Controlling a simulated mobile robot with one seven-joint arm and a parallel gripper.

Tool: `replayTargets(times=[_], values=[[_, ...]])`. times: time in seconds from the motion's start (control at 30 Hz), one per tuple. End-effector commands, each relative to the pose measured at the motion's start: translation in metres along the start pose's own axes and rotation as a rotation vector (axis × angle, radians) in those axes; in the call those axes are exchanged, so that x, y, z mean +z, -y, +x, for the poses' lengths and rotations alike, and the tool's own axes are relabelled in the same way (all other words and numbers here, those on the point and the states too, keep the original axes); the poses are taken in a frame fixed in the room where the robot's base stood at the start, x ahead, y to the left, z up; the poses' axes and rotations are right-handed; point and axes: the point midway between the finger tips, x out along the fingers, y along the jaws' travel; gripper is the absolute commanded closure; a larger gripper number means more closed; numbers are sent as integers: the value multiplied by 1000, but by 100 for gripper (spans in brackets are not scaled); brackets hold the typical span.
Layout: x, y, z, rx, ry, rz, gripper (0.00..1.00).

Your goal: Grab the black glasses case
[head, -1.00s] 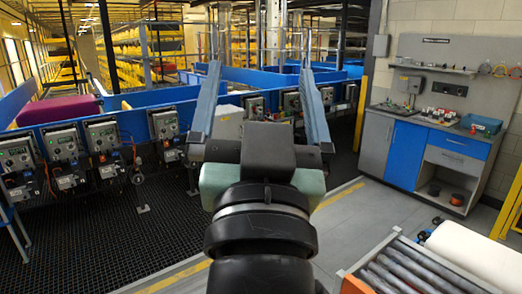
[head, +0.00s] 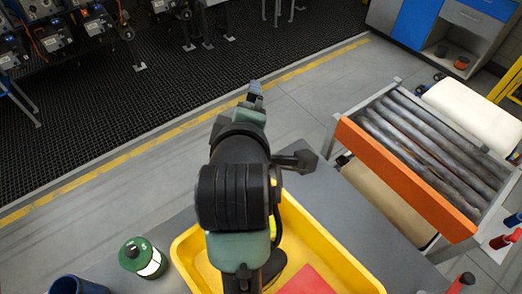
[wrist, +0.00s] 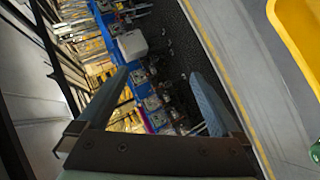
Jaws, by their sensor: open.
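A dark, rounded object (head: 292,262) lies in the yellow tray (head: 338,247) in the head view, partly hidden behind my arm. It may be the black glasses case, but I cannot tell for sure. My gripper (head: 255,91) is beyond the tray, pointing away from it over the floor. In the wrist view my gripper (wrist: 166,84) has its two fingers spread wide with nothing between them. The tray's yellow edge (wrist: 301,38) shows at the upper right there.
A green canister (head: 140,258) and a blue cup (head: 80,285) stand left of the tray on the grey table. A red flat item (head: 305,281) lies in the tray. A roller conveyor (head: 425,135) with an orange side (head: 402,180) stands to the right.

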Motion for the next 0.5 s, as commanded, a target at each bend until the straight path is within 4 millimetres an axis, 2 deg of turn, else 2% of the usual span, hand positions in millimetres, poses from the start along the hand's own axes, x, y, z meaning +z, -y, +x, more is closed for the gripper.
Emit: replayTargets(times=[0.03,0.1,0.23,0.3,0.4,0.5], values=[[11,42,7,-126,37,-123,0],[29,96,9,-304,65,-309,0],[61,184,-6,-625,53,-619,0],[76,220,-19,-769,19,-750,0],[92,255,-38,-925,-36,-884,0],[101,273,-50,-1015,-76,-958,0]])
